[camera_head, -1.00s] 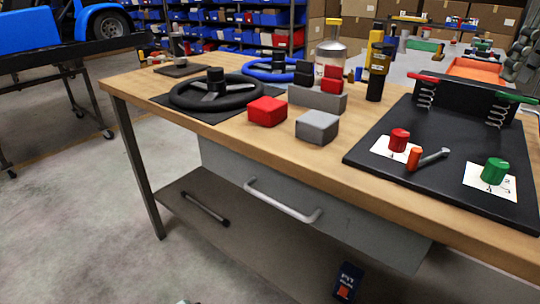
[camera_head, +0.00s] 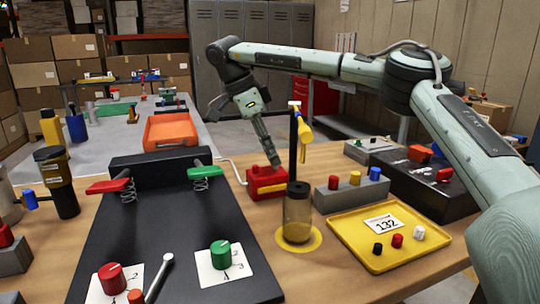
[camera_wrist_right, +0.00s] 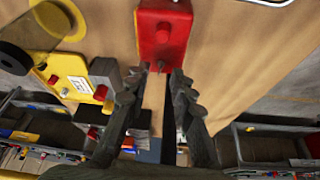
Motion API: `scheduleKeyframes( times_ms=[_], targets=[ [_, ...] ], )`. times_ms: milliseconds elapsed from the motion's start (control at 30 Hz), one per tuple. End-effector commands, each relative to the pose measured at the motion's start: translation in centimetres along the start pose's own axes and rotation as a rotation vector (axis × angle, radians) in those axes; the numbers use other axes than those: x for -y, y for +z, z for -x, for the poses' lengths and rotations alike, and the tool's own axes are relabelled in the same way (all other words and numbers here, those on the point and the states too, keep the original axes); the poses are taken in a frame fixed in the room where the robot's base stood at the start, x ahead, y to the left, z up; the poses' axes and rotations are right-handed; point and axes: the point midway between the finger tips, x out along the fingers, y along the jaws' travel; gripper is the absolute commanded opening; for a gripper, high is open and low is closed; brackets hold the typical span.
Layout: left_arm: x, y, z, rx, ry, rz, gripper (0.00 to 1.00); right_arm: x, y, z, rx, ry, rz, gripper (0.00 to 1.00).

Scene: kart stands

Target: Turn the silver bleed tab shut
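A red block (camera_head: 266,181) with a round knob stands on the wooden bench, right of the black board. A thin silver rod (camera_head: 233,170) runs from its left side. My right gripper (camera_head: 275,162) points down at the block from behind. In the right wrist view the red block (camera_wrist_right: 165,28) lies just beyond the fingertips (camera_wrist_right: 161,73), which stand apart. A small pale piece (camera_wrist_right: 160,65) shows between the tips at the block's edge. It may be the silver bleed tab, but it is too small to tell. My left gripper is not in view.
A clear jar (camera_head: 297,210) and a post with a yellow tool (camera_head: 304,125) stand close right of the block. A yellow tray (camera_head: 375,262) is at the front right. The black board (camera_head: 175,215) with red and green levers is at left.

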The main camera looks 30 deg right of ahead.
Motion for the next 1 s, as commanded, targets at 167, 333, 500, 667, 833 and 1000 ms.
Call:
scheduleKeyframes(
  times_ms=[167, 333, 500, 667, 833, 1000],
  targets=[
    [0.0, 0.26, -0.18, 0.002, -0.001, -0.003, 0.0, -0.03, 0.02, -1.05, 0.001, 0.0, 0.0, 0.23],
    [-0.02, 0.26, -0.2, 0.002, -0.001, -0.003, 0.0, -0.03, 0.04, -1.11, 0.001, 0.001, 0.0, 0.23],
    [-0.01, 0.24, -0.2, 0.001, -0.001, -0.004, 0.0, -0.03, 0.04, -1.08, 0.001, 0.001, 0.0, 0.1],
    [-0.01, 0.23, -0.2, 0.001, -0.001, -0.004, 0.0, -0.02, 0.04, -1.06, 0.002, 0.0, 0.0, 0.0],
    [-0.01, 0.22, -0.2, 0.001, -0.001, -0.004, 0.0, -0.02, 0.04, -1.05, 0.002, 0.0, 0.0, 0.0],
    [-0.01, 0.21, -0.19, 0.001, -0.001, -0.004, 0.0, 0.0, 0.05, -1.04, 0.002, 0.005, -0.012, 0.0]
  ],
)
